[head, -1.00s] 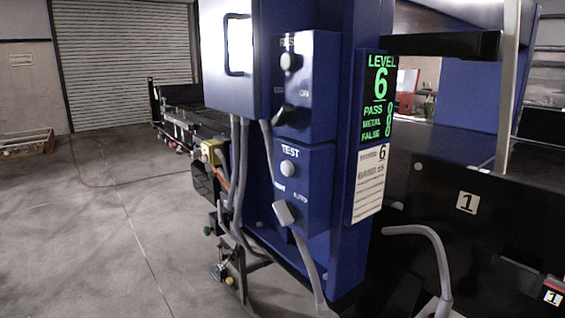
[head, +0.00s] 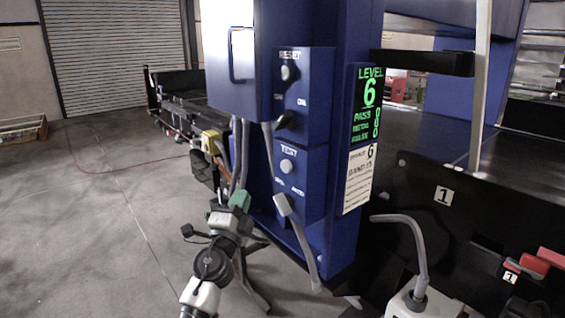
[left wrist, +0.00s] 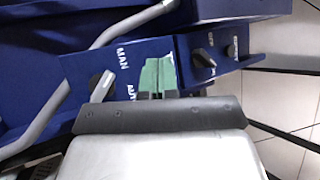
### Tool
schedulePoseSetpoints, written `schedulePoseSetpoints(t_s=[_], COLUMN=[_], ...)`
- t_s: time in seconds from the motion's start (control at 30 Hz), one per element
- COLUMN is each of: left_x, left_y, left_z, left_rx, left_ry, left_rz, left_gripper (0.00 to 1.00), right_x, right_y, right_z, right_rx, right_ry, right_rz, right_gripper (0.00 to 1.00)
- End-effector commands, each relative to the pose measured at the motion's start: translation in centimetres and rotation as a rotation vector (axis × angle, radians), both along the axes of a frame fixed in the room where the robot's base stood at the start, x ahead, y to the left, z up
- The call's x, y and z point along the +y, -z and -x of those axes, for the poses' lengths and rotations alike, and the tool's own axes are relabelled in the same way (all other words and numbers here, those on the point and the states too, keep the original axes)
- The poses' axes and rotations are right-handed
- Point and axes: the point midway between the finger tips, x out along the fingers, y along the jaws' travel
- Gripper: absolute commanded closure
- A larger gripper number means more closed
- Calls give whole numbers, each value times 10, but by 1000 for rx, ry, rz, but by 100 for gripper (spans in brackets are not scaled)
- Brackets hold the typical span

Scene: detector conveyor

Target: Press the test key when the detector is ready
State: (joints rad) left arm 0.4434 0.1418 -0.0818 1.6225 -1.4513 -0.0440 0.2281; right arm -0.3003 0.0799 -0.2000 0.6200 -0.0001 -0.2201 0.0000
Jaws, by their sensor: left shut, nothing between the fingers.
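The test key is a pale round button (head: 288,166) under the word TEST on the blue lower control box. The detector display (head: 368,105) is lit green with LEVEL 6 and the lines PASS, METAL and FALSE. My left gripper (head: 239,198) has green fingertips and is shut and empty, left of and below the test key, apart from it in the head view. In the left wrist view its fingertips (left wrist: 157,76) overlap the box between a MAN/AUTO selector (left wrist: 102,86) and another dark knob (left wrist: 203,58); the test key cannot be made out there. My right gripper is not in view.
A similar reset key (head: 288,73) and a dark knob (head: 285,120) sit above. A grey lever (head: 283,205) is below the test key. A printed sheet (head: 359,178) hangs under the display. A bent grey tube (head: 415,240) stands at right.

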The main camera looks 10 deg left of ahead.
Motion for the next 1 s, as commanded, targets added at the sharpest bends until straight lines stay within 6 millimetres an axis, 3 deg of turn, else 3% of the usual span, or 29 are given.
schedulePoseSetpoints(t_s=[0.03, 0.1, 0.23, 0.7, 1.0], left_x=[0, 0, 0, -2, -23], left_y=[-18, -32, -46, -47, -44], left_z=[2, 5, 8, 6, -21], left_rx=[-29, -55, -82, -87, -88], left_ry=[-5, -12, -20, -20, -19], left_rz=[-15, -32, -50, -53, -51], left_gripper=[100, 100, 100, 100, 100], right_x=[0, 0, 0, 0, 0], right_y=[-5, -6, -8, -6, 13], right_z=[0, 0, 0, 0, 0], right_rx=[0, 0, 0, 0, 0], right_ry=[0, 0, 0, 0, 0], right_rz=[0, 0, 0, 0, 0], right_gripper=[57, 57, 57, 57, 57])
